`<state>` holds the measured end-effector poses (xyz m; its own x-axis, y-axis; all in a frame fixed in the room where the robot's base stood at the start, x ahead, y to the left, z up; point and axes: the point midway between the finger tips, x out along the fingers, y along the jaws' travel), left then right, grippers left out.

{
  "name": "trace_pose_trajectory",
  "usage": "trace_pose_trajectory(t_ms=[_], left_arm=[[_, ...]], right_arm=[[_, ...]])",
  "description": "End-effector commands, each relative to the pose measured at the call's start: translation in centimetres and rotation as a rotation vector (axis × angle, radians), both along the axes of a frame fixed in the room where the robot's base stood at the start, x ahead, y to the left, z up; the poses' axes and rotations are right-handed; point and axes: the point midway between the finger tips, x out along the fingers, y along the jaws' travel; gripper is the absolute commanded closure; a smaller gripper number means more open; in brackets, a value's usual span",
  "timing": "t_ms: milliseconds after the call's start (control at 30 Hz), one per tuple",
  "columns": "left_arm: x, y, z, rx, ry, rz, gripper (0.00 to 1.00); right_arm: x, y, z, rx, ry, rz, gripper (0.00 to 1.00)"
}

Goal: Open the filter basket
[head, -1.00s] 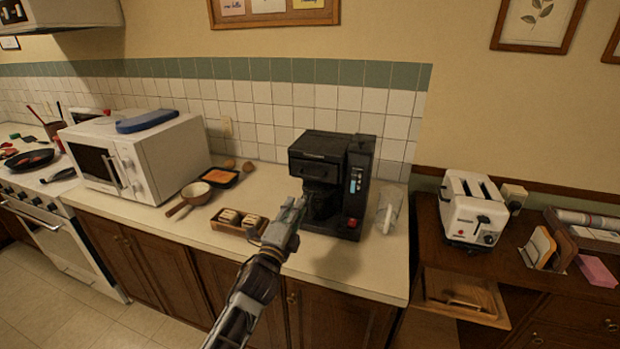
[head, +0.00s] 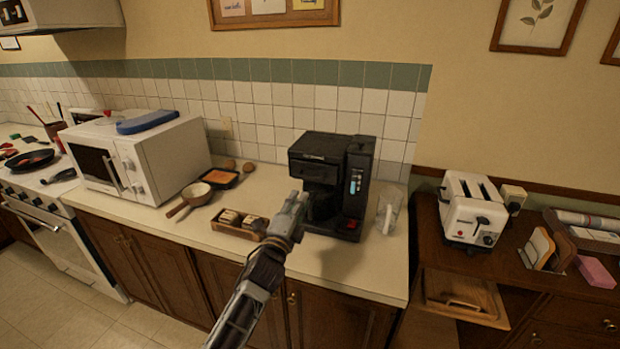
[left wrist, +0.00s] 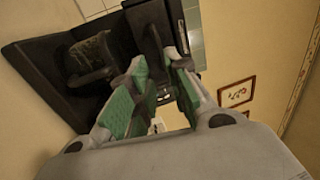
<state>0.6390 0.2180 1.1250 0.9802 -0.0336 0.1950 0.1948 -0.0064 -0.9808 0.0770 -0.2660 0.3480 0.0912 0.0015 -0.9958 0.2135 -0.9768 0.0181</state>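The black coffee maker (head: 361,175) stands upright on the counter against the tiled wall. Its filter basket (head: 318,173) is at the front, under the top housing, and looks shut; its edges are hard to make out. My left gripper (head: 299,200) is in front of the machine's left side, just below the basket, and partly covers the dark carafe area. In the left wrist view, the green-padded fingers (left wrist: 160,66) are apart with nothing seen between them. The coffee maker (left wrist: 30,60) fills the upper left there. I cannot tell whether a finger touches it. My right gripper is not in view.
A wooden box of bread pieces (head: 240,224) lies left of my gripper. A clear pitcher (head: 388,212) stands close to the coffee maker's right side. A white microwave (head: 175,160) is further left. The counter front (head: 365,270) is clear.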

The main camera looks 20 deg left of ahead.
Motion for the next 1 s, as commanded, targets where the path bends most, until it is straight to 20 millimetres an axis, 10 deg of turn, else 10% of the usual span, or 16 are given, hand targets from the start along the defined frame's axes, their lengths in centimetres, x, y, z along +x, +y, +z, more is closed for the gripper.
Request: trace_pose_trajectory(t_ms=[1000], left_arm=[[8.4,-0.3,1.8,0.0,-0.001,0.0,0.81]], right_arm=[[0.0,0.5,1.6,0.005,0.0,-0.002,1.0]])
